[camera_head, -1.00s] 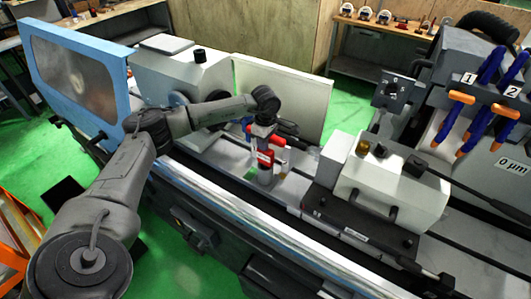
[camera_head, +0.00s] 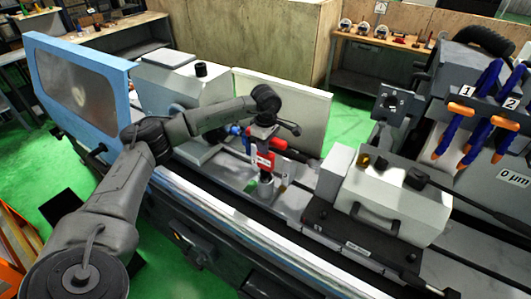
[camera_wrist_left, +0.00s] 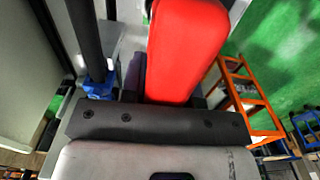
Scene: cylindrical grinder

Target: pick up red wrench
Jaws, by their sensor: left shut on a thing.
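The red wrench shows in the left wrist view as a thick, smooth red body (camera_wrist_left: 185,50), close to the camera and between my gripper's jaws. My left gripper (camera_wrist_left: 160,95) is shut on it. In the head view my left gripper (camera_head: 264,165) points down over the bed of the grinder, near the middle of the picture. Red parts show around the gripper there, but at this size I cannot tell wrench from gripper. The wrench's far end is out of sight. My right gripper is not in view.
A white upright panel (camera_head: 300,108) stands just behind the gripper. The blue-framed guard (camera_head: 122,88) and white headstock (camera_head: 165,88) are at left. The white tailstock block (camera_head: 400,195) is at right. A workbench with tools (camera_head: 385,48) stands at the back.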

